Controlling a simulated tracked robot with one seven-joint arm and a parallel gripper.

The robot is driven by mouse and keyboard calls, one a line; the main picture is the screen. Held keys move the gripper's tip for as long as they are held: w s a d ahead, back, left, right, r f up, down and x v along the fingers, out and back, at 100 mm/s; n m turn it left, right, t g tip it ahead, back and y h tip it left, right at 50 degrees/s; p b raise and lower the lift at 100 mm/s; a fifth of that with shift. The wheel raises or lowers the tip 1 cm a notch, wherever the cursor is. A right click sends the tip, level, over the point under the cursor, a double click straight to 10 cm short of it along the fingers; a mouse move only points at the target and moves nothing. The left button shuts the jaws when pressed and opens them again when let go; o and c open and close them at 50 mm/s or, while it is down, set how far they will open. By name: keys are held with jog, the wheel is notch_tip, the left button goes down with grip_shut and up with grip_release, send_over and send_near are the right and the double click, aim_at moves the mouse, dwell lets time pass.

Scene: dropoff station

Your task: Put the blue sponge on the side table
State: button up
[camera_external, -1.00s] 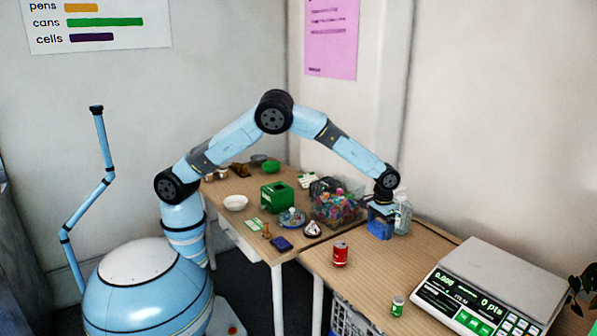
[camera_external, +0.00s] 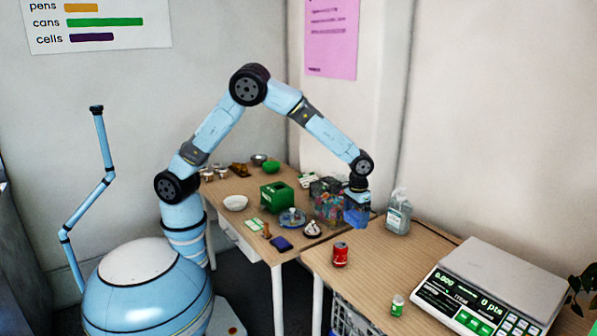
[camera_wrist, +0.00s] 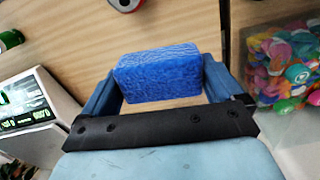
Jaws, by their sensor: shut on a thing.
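The blue sponge (camera_wrist: 158,74) is held between the two fingers of my gripper (camera_wrist: 160,85) in the wrist view. In the external view my gripper (camera_external: 357,205) is shut on the sponge (camera_external: 356,217), in front of the clear bin of colourful caps and near where the two tables meet. Which table is the side table is not marked. One wooden table (camera_external: 320,262) is at the right, and another (camera_external: 215,190) is at the left.
The clear bin of colourful caps (camera_external: 328,212) is close by my gripper. A clear bottle (camera_external: 398,213), a red can (camera_external: 340,254), a green can (camera_external: 397,305) and a scale (camera_external: 490,290) stand on the right table. A green box (camera_external: 277,197) and several small items crowd the left table.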

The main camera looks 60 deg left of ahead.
notch_tip(320, 180, up, 11)
jog(key=w+a, duration=0.4)
jog(key=a, duration=0.8)
jog(key=w+a+n, duration=0.1)
jog(key=w+a, duration=0.3)
jog(key=a, duration=0.7)
jog(key=w+a, duration=0.5)
jog(key=a, duration=0.7)
jog(key=s+a, duration=0.3)
jog(key=a, duration=0.9)
jog(key=s+a, duration=0.3)
jog(key=a, duration=0.9)
jog(key=s+a, duration=0.4)
jog(key=a, duration=0.8)
send_over(283, 179)
jog(key=shift+n, duration=0.3)
jog(key=f, duration=2)
jog(key=shift+s+f, duration=0.25)
jog(key=shift+s, duration=0.05)
jog(key=shift+w+f, duration=0.3)
jog(key=shift+f, duration=0.3)
notch_tip(283, 179, down, 3)
jog(key=shift+r, duration=0.2)
